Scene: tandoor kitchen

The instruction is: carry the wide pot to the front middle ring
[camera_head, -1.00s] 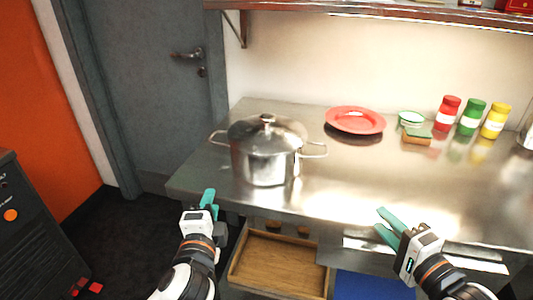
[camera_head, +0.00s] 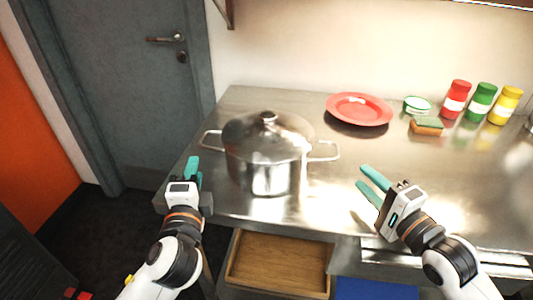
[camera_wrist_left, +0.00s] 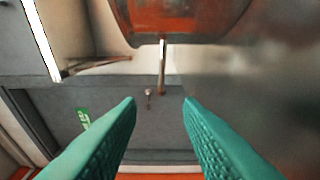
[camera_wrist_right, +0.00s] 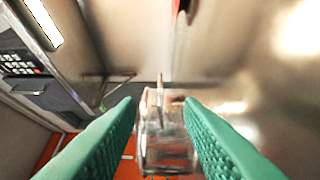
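The wide pot (camera_head: 265,172) is shiny metal with a lid, a knob and two side handles. It stands upright on the steel counter near its left end. My left gripper (camera_head: 193,168) is open and empty, in front of and below the left handle (camera_head: 211,139), apart from it. In the left wrist view the pot (camera_wrist_left: 180,18) is at the top, its handle (camera_wrist_left: 162,66) beyond the open fingers. My right gripper (camera_head: 368,183) is open and empty, to the right of the pot. The pot appears between its fingers in the right wrist view (camera_wrist_right: 166,150). No stove ring is in view.
On the steel counter (camera_head: 450,180) are a red plate (camera_head: 359,108), a sponge (camera_head: 427,126), a small green-and-white bowl (camera_head: 417,104) and red (camera_head: 455,100), green (camera_head: 481,102) and yellow (camera_head: 505,105) jars. A wooden tray (camera_head: 280,265) and a blue item (camera_head: 375,289) lie below.

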